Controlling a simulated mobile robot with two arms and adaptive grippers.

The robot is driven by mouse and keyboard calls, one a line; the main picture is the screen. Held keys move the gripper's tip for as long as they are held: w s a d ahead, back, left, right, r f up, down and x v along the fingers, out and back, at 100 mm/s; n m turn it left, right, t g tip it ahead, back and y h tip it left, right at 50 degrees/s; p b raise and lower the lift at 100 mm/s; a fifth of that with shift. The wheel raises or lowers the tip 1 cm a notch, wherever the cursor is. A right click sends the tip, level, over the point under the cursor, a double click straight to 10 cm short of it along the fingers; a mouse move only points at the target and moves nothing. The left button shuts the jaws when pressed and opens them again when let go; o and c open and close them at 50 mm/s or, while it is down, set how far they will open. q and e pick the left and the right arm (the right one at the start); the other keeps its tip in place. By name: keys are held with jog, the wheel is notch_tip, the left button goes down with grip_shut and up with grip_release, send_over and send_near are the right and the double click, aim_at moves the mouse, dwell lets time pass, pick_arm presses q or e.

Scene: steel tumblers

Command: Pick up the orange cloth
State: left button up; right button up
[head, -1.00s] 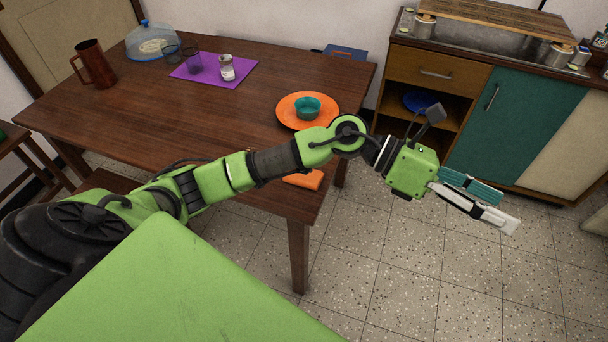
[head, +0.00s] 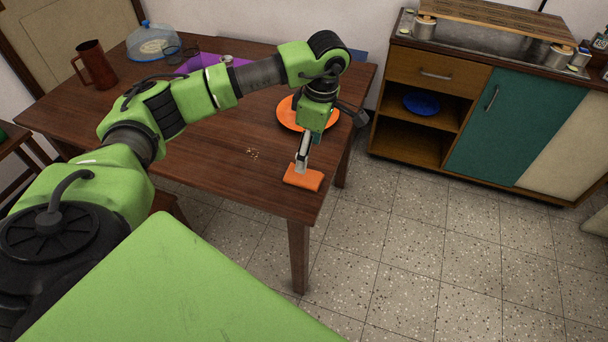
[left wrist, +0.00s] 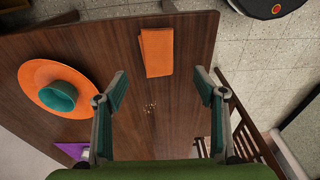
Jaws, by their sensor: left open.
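The orange cloth (head: 304,178) lies folded flat on the wooden table (head: 225,160), close to its front right corner. In the left wrist view the cloth (left wrist: 157,52) lies beyond the fingertips, near the table edge. My left gripper (head: 301,167) points down just above the cloth in the head view; whether it touches cannot be told there. In the left wrist view the fingers of my left gripper (left wrist: 161,88) are spread wide with nothing between them. My right gripper is not in view.
An orange plate (head: 287,113) with a teal bowl (left wrist: 58,97) stands near the cloth. Small crumbs (left wrist: 150,109) lie on the table. A purple mat (head: 196,64), a brown pitcher (head: 92,65) and a domed dish (head: 152,42) are farther back. Floor is free to the right.

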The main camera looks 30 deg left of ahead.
pick_arm(q)
send_over(307, 176)
notch_tip(307, 176, down, 4)
jog(key=shift+f, duration=0.1)
jog(key=f, duration=0.2)
jog(key=a+f+p, duration=0.1)
jog(key=f, duration=0.2)
jog(key=shift+w+p, duration=0.15)
jog(key=shift+p, duration=0.15)
jog(key=c, duration=0.9)
